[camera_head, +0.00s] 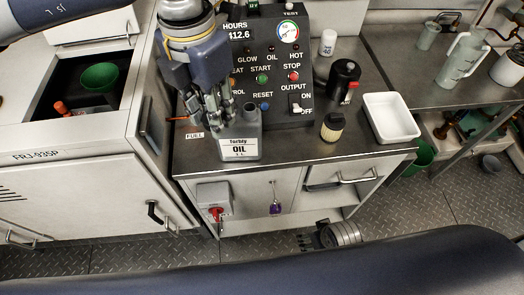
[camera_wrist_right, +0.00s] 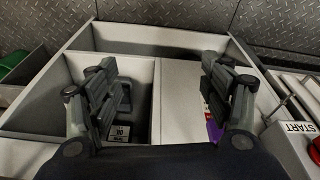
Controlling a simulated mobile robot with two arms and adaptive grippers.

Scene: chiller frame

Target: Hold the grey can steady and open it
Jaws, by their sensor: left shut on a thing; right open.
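The grey can (camera_head: 240,146), labelled OIL, stands upright near the front edge of the metal bench (camera_head: 290,151) in the head view. My left gripper (camera_head: 218,112) comes down from above and is shut on the can at its upper left side. The fingers hide part of the can there. The can's neck stands up to the right of them; whether it has a cap is too small to tell.
On the bench are a control panel (camera_head: 282,75), a black container (camera_head: 344,80), a small jar (camera_head: 332,127) and a white tray (camera_head: 390,117). A purple item (camera_head: 275,208) hangs on the bench front. The right wrist view shows an open compartmented box (camera_wrist_right: 180,72).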

